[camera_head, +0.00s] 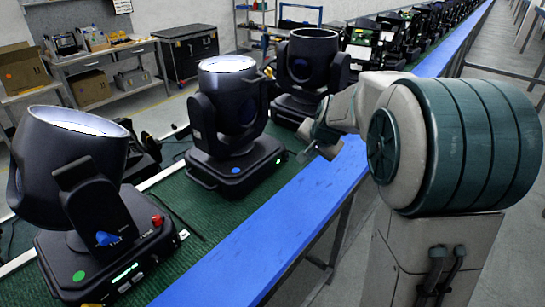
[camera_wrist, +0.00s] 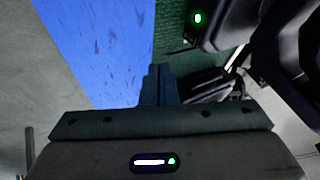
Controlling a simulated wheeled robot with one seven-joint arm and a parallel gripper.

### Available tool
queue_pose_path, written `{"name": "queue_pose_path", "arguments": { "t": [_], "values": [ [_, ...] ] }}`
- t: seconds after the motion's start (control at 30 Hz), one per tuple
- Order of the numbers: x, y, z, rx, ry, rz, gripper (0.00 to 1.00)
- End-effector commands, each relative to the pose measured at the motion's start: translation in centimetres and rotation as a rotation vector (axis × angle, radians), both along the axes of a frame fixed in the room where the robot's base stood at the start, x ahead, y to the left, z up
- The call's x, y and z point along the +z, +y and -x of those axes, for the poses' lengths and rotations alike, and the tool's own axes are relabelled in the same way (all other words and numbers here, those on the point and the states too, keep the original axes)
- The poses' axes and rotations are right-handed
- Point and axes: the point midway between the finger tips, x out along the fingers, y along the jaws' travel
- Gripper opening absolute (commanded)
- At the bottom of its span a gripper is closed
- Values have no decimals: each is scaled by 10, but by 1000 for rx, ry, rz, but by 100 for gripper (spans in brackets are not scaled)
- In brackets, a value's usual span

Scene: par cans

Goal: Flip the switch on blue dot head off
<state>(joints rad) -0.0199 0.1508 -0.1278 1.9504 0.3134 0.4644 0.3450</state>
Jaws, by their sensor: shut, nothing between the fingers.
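The blue dot head is a black moving-head light (camera_head: 228,110) in the middle of the row in the head view. Its blue dot (camera_head: 235,170) is on the front of its base, with a small green light at the base's right end. Its switch is too small to make out. My gripper (camera_head: 311,152) is to the right of this head, over the blue edge, apart from it. In the wrist view my gripper (camera_wrist: 158,85) has its fingers together and empty. A black base with a green light (camera_wrist: 197,18) lies beyond them; I cannot tell which head it belongs to.
A nearer head (camera_head: 85,190) has a green dot, a red knob and a blue knob. Another head (camera_head: 308,70) stands behind the blue dot head. A blue rail (camera_head: 262,235) borders the green bench top. A workbench and black cabinet (camera_head: 190,55) stand behind.

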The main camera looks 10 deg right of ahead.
Motion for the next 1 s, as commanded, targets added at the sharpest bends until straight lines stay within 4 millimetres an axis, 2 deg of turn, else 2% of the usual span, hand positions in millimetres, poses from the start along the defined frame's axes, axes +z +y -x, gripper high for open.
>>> {"name": "queue_pose_path", "arguments": {
  "t": [0.13,0.47,0.57,1.0],
  "values": [
    [-1,-7,0,-9,1,1,0],
    [-5,-4,-2,-5,3,0,0],
    [-13,-3,-8,-5,4,-1,0],
    [-73,2,-50,-6,4,0,0]
  ]
}}
